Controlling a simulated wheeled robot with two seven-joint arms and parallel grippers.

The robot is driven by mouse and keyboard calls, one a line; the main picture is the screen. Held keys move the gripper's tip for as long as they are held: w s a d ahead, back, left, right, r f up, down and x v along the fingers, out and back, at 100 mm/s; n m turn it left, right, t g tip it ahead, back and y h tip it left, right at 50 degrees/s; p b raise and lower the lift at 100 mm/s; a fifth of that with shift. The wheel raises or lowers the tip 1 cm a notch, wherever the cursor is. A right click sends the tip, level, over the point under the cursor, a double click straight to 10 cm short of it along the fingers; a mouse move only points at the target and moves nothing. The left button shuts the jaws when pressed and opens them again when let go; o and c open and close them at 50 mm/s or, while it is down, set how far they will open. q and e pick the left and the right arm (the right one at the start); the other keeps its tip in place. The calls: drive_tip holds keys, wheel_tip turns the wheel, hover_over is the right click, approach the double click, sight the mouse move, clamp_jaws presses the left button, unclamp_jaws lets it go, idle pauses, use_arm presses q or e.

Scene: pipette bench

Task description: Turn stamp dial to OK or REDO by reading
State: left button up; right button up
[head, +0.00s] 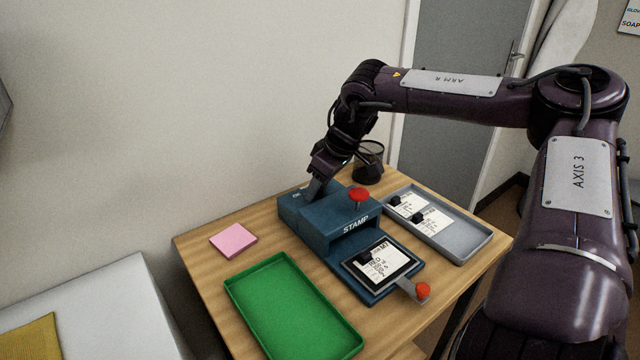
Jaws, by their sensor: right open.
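The blue stamp machine (318,236) stands in the middle of the wooden table, with a red knob (358,194) on top and a red-tipped handle (422,290) at its front. A white printed card with a black clip (377,263) lies in its front bed; its small print is not readable here. My right gripper (314,188) reaches down to the back left top of the stamp machine, where the dial seems to be. The gripper is open, and its fingers hide most of that spot. Whether it touches the dial cannot be told. My left gripper is not in view.
A grey tray (470,245) with cards and black clips lies to the right. An empty green tray (290,310) lies at the front left. A pink note pad (233,240) is on the left. A black mesh cup (369,165) stands behind the stamp machine.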

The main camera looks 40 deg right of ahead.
drive_tip(key=shift+c, duration=0.4)
drive_tip(key=c, duration=0.9)
